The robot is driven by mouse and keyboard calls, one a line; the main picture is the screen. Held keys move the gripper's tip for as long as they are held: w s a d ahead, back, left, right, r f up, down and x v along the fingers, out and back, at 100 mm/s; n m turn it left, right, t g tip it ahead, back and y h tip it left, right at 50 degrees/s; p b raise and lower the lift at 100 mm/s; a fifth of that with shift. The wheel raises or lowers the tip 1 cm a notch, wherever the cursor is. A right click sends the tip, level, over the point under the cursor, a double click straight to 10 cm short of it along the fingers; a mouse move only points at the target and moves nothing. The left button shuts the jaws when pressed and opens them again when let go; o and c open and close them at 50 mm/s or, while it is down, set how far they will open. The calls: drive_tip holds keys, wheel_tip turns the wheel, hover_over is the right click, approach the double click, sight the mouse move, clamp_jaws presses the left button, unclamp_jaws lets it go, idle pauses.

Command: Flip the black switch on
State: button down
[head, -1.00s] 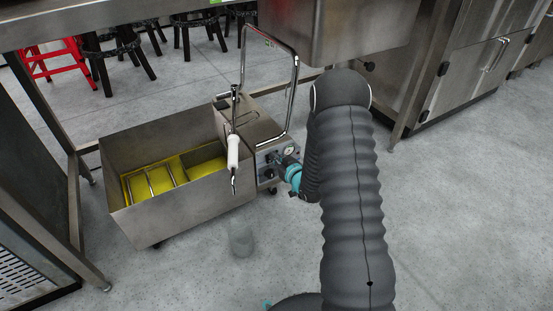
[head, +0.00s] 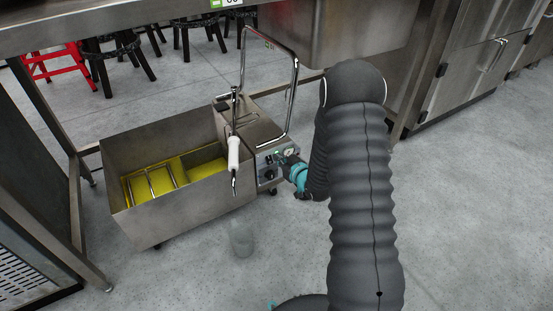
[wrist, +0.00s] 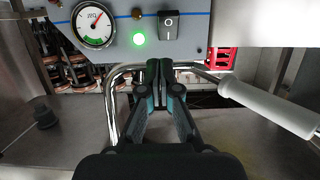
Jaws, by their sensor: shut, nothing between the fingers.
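A bent metal handle (head: 295,95) rises from the cart, and a white-gripped wand (head: 233,152) hangs at its side. A steel sink or cabinet (head: 345,35) overhangs behind my arm. A clear cylinder (head: 241,238) stands on the floor. The floor at right is open.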

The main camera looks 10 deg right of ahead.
drive_tip(key=s+d+r, duration=0.3)
drive_tip(key=s+r, duration=0.3)
drive_tip(key=s, duration=0.1)
drive_tip(key=shift+s, duration=0.25)
drive_tip(key=shift+f, duration=0.1)
drive_tip(key=s+d+f+m+g+h, duration=0.1)
drive_tip(key=s+d+f+g+h, duration=0.3)
drive_tip(key=f, duration=0.5)
drive_tip(key=s+d+r+m+g+h+p, duration=0.1)
drive_tip(key=s+d+r+g, duration=0.1)
drive_tip(key=s+g, duration=0.15)
drive_tip(key=s+d+r+m+g+h, duration=0.1)
drive_tip(key=s+d+g, duration=0.1)
drive_tip(key=s, duration=0.3)
drive_tip(key=s+a+r+p, duration=0.1)
drive_tip(key=s+a+r, duration=0.2)
drive_tip(key=s+r, duration=0.3)
drive_tip(key=s+a+r+t+p, duration=0.1)
drive_tip(key=s+a+r, duration=0.2)
drive_tip(key=r, duration=1.3)
drive_tip(key=s+a+r+m+p, duration=0.1)
drive_tip(key=s+a+r+p, duration=0.1)
drive_tip(key=s+r, duration=0.8)
drive_tip(key=shift+a+r+y, duration=0.3)
drive_tip(key=shift+a+r, duration=0.25)
drive_tip(key=shift+a, duration=0.3)
